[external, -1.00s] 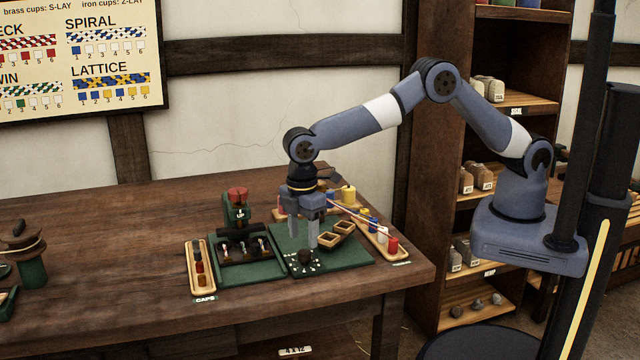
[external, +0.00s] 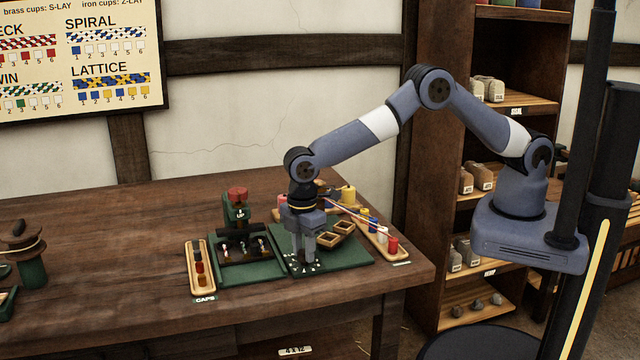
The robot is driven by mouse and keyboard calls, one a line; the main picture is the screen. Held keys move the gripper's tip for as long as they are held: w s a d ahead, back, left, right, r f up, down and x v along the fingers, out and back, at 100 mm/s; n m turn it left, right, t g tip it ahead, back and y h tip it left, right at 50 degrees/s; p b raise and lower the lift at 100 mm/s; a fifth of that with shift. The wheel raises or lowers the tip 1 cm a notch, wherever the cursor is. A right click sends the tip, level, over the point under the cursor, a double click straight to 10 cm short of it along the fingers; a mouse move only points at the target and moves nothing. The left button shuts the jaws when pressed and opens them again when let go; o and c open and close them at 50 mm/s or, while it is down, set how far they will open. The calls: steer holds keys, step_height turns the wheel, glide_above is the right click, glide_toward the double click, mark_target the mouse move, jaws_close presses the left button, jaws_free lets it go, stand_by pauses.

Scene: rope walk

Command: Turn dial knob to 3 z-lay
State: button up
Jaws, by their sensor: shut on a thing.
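My gripper (external: 303,259) points down at the front of the green board (external: 350,258) on the wooden table. It is shut on the dark dial knob, which is mostly hidden by the fingers. White marks of the dial face (external: 309,270) show around the fingers, too small to read. Which mark the knob points to cannot be told.
A caps tray (external: 201,268) lies at the left, next to a green stand with a red top (external: 237,194). A tray of coloured spools (external: 392,245) with strands stands at the right.

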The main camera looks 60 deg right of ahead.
steer(key=c, duration=0.3)
steer(key=m+b, duration=0.2)
steer(key=m, duration=0.2)
steer(key=shift+f+m, duration=0.1)
steer(key=shift+m, duration=0.3)
steer(key=m+b, duration=0.1)
steer(key=m, duration=0.2)
steer(key=shift+m, duration=0.3)
steer(key=shift+d+m+b, duration=0.1)
steer(key=shift+m+b, duration=0.25)
steer(key=shift+m, duration=1.65)
steer(key=o, duration=0.9)
